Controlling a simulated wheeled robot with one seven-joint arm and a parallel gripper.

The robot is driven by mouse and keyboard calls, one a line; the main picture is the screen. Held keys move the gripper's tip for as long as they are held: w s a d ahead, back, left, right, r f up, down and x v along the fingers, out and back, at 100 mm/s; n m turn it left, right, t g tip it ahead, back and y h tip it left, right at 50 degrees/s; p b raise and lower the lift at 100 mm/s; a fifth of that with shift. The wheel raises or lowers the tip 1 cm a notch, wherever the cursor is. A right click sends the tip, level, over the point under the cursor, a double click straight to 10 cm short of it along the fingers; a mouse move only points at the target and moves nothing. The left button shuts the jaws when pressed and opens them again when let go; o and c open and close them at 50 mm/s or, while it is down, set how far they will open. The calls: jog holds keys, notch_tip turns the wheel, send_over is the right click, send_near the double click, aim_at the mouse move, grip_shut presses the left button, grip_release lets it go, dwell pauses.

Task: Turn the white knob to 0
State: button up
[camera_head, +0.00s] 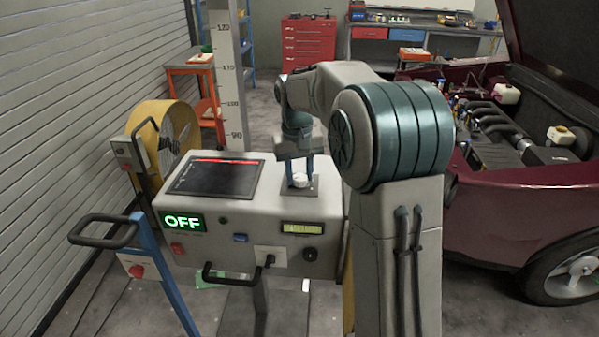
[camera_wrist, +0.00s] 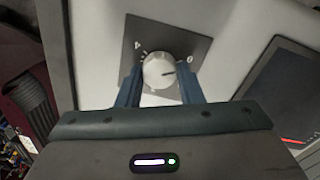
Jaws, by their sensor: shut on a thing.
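The white knob (camera_head: 299,180) sits on a dark square plate (camera_head: 311,189) on top of the grey console. My gripper (camera_head: 299,170) points down over the knob. Its two blue fingers (camera_wrist: 160,84) are shut on the knob, one at each side.
The console (camera_head: 230,212) has a dark screen (camera_head: 213,176), a green OFF display (camera_head: 183,221), a small yellowish display (camera_head: 303,227) and a front handle (camera_head: 233,275). A yellow fan-like drum (camera_head: 165,135) stands at the left. A dark red car (camera_head: 520,195) with open hood is at the right.

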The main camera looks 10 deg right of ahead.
aim_at(297, 177)
jog(key=o, duration=1)
jog(key=shift+c, duration=0.2)
jog(key=shift+r, duration=0.1)
notch_tip(297, 177, up, 14)
jog(key=shift+a+f, duration=0.2)
jog(key=shift+a, duration=0.1)
